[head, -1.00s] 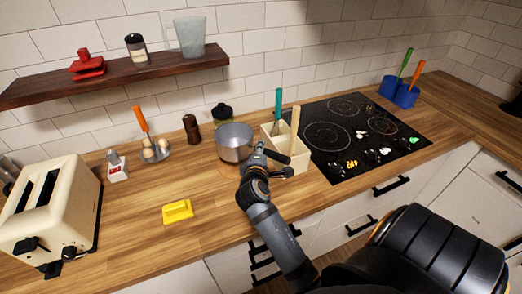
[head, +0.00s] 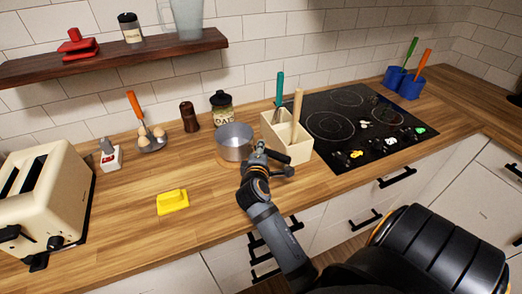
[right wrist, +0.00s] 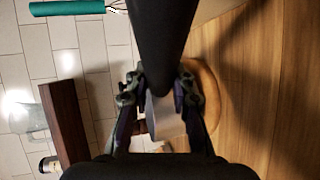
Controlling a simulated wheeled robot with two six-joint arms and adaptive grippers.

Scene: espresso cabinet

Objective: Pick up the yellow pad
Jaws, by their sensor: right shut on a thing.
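My right gripper (head: 262,155) is well to the right of the pad, beside a grey metal pot (head: 234,143). In the right wrist view my right gripper (right wrist: 160,95) is closed around the pot's dark handle (right wrist: 163,40). Part of the pot (right wrist: 164,120) shows between the fingers. The yellow pad is not in that view. My left gripper is in neither view.
A cream toaster (head: 42,200) stands at the left. A cream utensil box (head: 288,145) is right of the pot, by the cooktop (head: 350,125). The counter around the pad is clear.

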